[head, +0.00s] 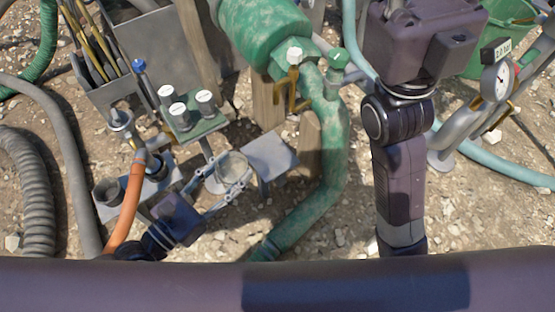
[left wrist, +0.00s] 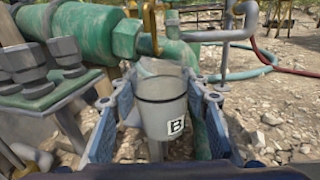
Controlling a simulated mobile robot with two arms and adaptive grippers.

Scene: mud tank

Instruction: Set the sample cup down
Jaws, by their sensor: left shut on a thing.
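The grey sample cup (head: 231,165) is held in my left gripper (head: 234,172), whose two fingers lie on either side of it. In the left wrist view the cup (left wrist: 165,112) is upright, with a dark band and a label "B" on its front. The gripper's blue-grey fingers flank it there. In the head view a small grey metal plate (head: 270,155) on legs is just right of the cup. I cannot tell how far the cup is above the surface behind it. My right arm's hand (head: 415,45) is at the top right; its fingertips are out of frame.
A green stand (head: 195,128) with several capped cups is left of the sample cup. A green pump with a thick pipe (head: 330,160) stands behind and right. An orange hose (head: 128,205) and grey holders (head: 108,192) are at the left. A pressure gauge (head: 497,82) is far right.

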